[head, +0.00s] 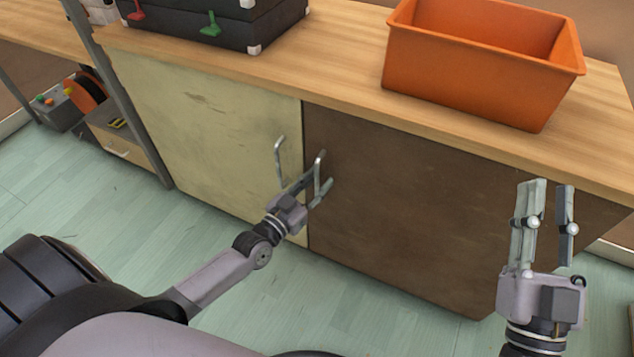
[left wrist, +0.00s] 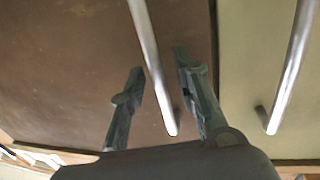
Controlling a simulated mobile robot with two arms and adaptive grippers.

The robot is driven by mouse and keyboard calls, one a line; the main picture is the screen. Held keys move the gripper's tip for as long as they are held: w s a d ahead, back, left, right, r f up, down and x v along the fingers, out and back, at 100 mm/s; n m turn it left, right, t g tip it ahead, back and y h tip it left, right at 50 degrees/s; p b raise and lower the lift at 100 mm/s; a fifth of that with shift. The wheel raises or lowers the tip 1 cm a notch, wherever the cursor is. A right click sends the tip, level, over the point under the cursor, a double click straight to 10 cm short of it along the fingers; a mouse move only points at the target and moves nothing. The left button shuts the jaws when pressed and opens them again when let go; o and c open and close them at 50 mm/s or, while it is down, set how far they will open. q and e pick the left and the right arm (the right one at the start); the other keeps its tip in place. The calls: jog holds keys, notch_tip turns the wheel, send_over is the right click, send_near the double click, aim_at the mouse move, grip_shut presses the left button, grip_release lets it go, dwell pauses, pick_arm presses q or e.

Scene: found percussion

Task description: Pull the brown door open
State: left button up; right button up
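The brown door (head: 395,215) is the right front panel of a low cabinet and looks shut. Its silver bar handle (head: 319,165) is near its left edge. My left gripper (head: 317,184) is open at this handle. In the left wrist view the handle (left wrist: 150,60) runs between the two spread fingers (left wrist: 160,80), with a gap visible on the left side; whether the right finger touches it is unclear. My right gripper (head: 545,188) is open and empty, in front of the cabinet's right end.
A cream door (head: 215,120) adjoins on the left, its own silver handle (head: 279,160) close to my left gripper. An orange bin (head: 470,75) and a black case (head: 215,22) sit on the wooden top (head: 335,60). The green floor (head: 375,300) before the brown door looks clear.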

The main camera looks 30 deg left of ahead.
pick_arm(q)
grip_shut()
dwell(0.8)
